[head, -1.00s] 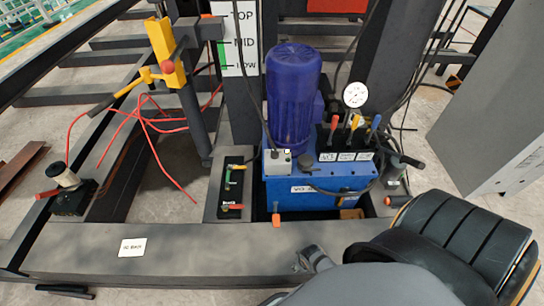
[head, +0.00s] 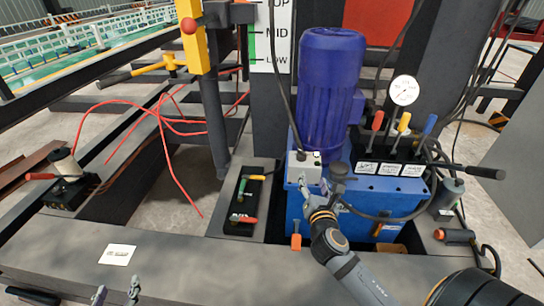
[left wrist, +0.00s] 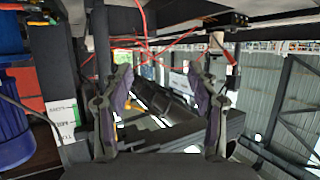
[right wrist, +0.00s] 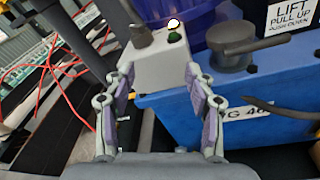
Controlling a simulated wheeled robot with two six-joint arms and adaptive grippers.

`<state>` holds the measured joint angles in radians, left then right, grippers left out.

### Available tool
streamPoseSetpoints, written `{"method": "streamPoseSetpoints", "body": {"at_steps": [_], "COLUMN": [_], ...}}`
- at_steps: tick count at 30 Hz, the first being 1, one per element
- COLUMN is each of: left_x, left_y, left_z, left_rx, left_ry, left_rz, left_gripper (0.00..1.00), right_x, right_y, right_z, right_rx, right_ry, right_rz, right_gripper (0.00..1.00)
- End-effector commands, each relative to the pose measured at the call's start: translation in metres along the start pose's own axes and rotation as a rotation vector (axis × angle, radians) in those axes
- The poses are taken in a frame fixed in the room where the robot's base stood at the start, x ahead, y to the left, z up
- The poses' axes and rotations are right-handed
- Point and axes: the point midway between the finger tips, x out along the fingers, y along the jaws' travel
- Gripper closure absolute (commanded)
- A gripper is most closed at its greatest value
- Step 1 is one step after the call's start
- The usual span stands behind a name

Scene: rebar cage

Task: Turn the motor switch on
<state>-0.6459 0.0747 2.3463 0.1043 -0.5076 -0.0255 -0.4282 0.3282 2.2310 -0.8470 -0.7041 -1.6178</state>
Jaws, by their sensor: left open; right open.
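A small white switch box (head: 304,166) is mounted at the left front of the blue power unit, below the blue motor (head: 330,90). In the right wrist view the box (right wrist: 160,66) carries a grey knob or toggle (right wrist: 140,35) and a green lamp or button (right wrist: 174,37). My right gripper (right wrist: 160,82) is open, its fingers on either side of the box's lower part; contact cannot be told. In the head view my right gripper (head: 316,193) is just below the box. My left gripper (head: 116,294) is open and empty at the bottom left, over the dark beam.
Red, yellow and blue levers (head: 403,123) and a pressure gauge (head: 404,90) stand right of the motor. A black panel (head: 247,200) with green and red handles lies left of the unit. Red hoses (head: 165,120) run at left. A hand pump (head: 67,178) stands far left.

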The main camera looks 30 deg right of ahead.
Motion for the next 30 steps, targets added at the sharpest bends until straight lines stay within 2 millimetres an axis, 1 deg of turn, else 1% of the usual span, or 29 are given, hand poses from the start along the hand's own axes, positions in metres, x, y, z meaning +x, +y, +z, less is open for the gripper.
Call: {"method": "streamPoseSetpoints", "body": {"at_steps": [1,3,5,7,11,14,17,21,23,30], "left_x": [0.0,0.0,0.0,0.0,0.0,0.0,-0.002,-0.009,-0.013,-0.038], "left_y": [0.0,0.0,0.0,0.0,-0.001,-0.001,-0.002,-0.002,-0.002,-0.001], "left_z": [-0.005,-0.012,-0.015,-0.018,-0.02,-0.031,-0.051,-0.086,-0.101,-0.157], "left_rx": [-0.006,-0.012,-0.015,-0.016,-0.015,-0.012,-0.005,0.007,0.012,0.033], "left_ry": [0.037,0.082,0.104,0.117,0.129,0.172,0.25,0.392,0.452,0.7], "left_rz": [0.0,0.0,-0.001,-0.001,-0.002,-0.003,-0.006,-0.01,-0.012,-0.014], "left_gripper": [0.4,0.4,0.4,0.4,0.4,0.4,0.4,0.4,0.4,0.4], "right_x": [0.003,0.006,0.007,0.007,0.009,0.017,0.031,0.051,0.059,0.088], "right_y": [0.007,0.015,0.019,0.021,0.022,0.022,0.024,0.026,0.027,0.03], "right_z": [0.005,0.009,0.011,0.012,0.012,0.012,0.013,0.014,0.015,0.017], "right_rx": [-0.112,-0.241,-0.308,-0.343,-0.347,-0.347,-0.345,-0.344,-0.343,-0.343], "right_ry": [-0.028,-0.06,-0.077,-0.086,-0.088,-0.088,-0.09,-0.088,-0.088,-0.087], "right_rz": [0.037,0.075,0.094,0.105,0.106,0.105,0.105,0.104,0.104,0.103], "right_gripper": [0.45,0.45,0.45,0.45,0.45,0.45,0.45,0.45,0.45,0.45]}}
